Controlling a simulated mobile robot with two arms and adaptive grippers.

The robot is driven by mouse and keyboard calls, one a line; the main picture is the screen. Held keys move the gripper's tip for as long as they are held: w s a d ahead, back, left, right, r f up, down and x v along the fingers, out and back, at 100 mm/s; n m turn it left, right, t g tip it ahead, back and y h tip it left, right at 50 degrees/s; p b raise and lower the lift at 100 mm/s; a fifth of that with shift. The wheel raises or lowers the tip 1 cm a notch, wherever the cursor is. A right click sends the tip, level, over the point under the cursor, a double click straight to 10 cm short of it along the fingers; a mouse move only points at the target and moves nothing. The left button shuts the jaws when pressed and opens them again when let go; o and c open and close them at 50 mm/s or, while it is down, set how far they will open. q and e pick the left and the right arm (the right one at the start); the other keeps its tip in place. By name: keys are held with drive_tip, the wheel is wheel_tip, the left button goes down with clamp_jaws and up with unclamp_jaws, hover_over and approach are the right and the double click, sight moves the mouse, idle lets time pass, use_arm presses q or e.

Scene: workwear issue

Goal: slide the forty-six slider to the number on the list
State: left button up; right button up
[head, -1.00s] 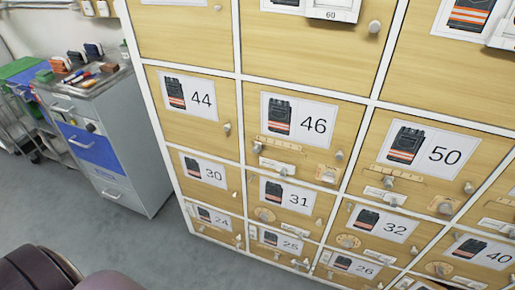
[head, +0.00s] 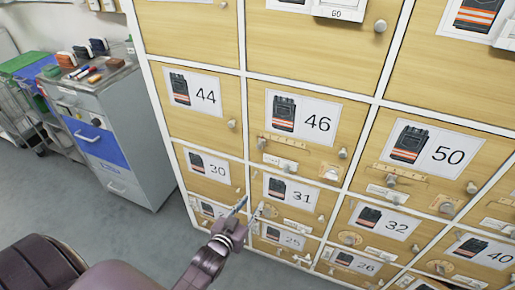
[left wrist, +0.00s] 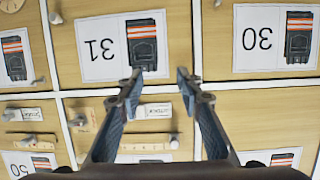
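The door numbered 46 (head: 300,98) is in the middle of the locker wall in the head view. The forty-six slider (head: 289,143) is a pale scale strip low on this door, with a small grey knob near its left end. In the left wrist view the strip (left wrist: 145,147) shows upside down, partly behind the fingers. My left gripper (head: 249,207) is open and empty, below and left of the slider, in front of the door numbered 31. Its parted fingertips show in the left wrist view (left wrist: 159,78). My right gripper is not in view. I cannot make out a list.
Door 46 also bears a white label plate (head: 280,162) and a cream plate (head: 329,172). Round knobs stick out from neighbouring doors, such as door 50 (head: 425,150). A grey-blue drawer cabinet (head: 110,140) stands at the left. Grey floor (head: 60,205) is open before it.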

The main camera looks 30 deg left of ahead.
sight(259, 147)
use_arm(q)
wheel_tip(259, 147, up, 16)
drive_tip(key=w+a+t, duration=0.2)
drive_tip(key=w+t, duration=0.1)
drive_tip(key=w, duration=0.7)
drive_tip(key=shift+w+a+f+p, duration=0.1)
drive_tip(key=shift+a+f+p, duration=0.05)
drive_tip(key=shift+a+p, duration=0.2)
clamp_jaws()
